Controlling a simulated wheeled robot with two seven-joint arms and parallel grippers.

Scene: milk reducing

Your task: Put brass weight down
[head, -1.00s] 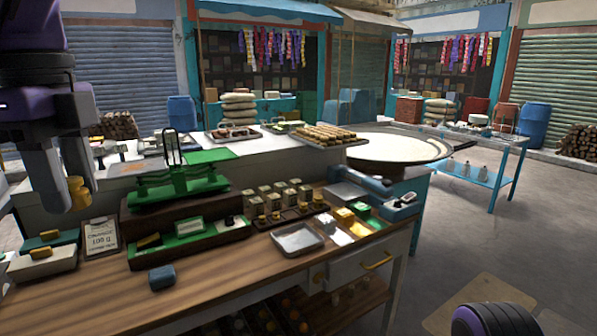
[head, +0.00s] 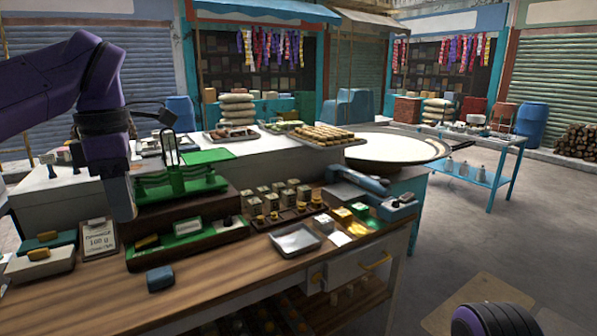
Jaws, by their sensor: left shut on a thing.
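My left gripper (head: 122,215) reaches down in front of the left end of the green balance scale (head: 180,185). Its near finger hides what it is shut on; the brass weight seen at its fingertips earlier is not visible now. The gripper is just above and behind the green-lined wooden tray (head: 205,240), close to the card marked 100 g (head: 98,240). I cannot tell whether anything under the fingertips touches the scale or the tray. My right gripper is out of view.
Small brass-topped weights (head: 272,205) stand in a rack right of the scale. A metal tray (head: 295,240) and a blue block (head: 160,279) lie on the wooden counter (head: 220,285). The counter's front is mostly clear.

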